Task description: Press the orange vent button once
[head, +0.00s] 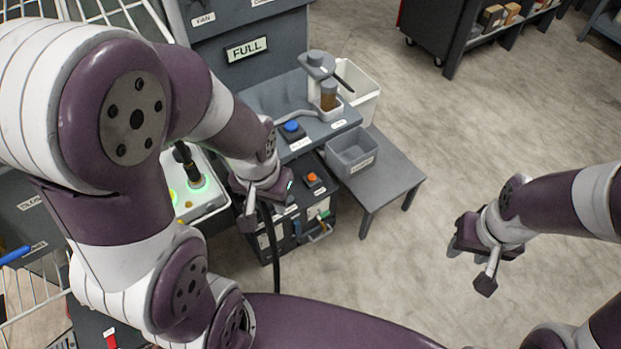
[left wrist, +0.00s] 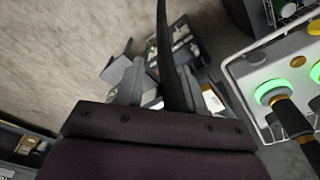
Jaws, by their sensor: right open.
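The orange vent button (head: 312,177) sits on a small dark box on top of the low dark cabinet, in the head view. My left gripper (head: 265,205) is just left of the button and apart from it. Its two fingers are apart in the left wrist view (left wrist: 170,95), with a black hose (left wrist: 165,45) seen between them; I cannot tell whether they touch it. The orange button is not clear in the left wrist view. My right gripper (head: 488,262) is open and empty over the bare floor at right.
A blue button (head: 292,128) sits on the grey bench behind the orange one. A grey bin (head: 352,152) stands on a low side table (head: 392,182). A white tray (head: 208,202) with green-lit rings is left of my gripper.

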